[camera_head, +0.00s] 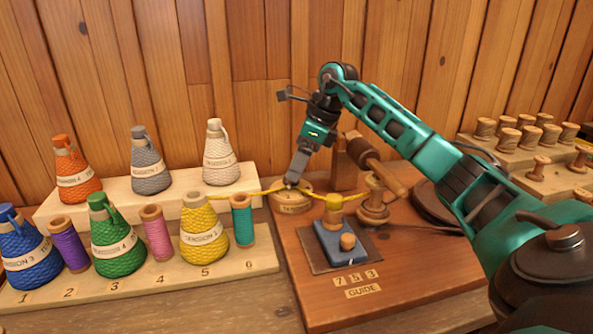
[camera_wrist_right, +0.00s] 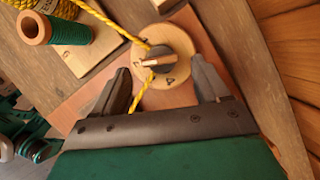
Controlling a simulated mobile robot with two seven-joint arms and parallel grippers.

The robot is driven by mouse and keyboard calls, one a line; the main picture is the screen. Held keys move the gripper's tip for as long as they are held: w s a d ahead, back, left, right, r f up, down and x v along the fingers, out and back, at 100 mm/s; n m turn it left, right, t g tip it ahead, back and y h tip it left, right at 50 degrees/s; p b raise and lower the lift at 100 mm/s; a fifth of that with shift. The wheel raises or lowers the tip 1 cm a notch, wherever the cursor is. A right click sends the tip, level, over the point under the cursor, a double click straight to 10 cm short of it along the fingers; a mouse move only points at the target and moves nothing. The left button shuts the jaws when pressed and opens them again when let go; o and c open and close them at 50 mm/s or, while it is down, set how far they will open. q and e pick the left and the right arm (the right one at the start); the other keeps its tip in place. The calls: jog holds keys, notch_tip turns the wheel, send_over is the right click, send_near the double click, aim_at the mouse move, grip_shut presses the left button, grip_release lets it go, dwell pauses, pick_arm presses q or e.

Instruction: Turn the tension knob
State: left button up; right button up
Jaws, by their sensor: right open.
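The tension knob is a dark grip with a pale pointer on a round wooden dial (camera_head: 291,206). In the right wrist view the knob (camera_wrist_right: 157,62) sits on the dial (camera_wrist_right: 178,41), which bears a 4 near its lower edge. My right gripper (camera_head: 291,182) is over the dial. In the right wrist view it (camera_wrist_right: 160,66) is open, with a finger on each side of the knob and a gap to it. Yellow yarn (camera_wrist_right: 110,20) runs onto the dial and leaves past the left finger. My left gripper is not in view.
Yellow cone (camera_head: 204,235) and teal spool (camera_head: 242,222) stand left of the dial. A yellow-wound post (camera_head: 333,212), blue block (camera_head: 333,243) and wooden spool stand (camera_head: 373,205) are to its right. More spools (camera_head: 520,130) stand at the back right.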

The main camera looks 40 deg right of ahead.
jog(key=shift+x, duration=0.9)
jog(key=shift+r, duration=0.1)
jog(key=c, duration=1.1)
jog(key=shift+o, duration=0.2)
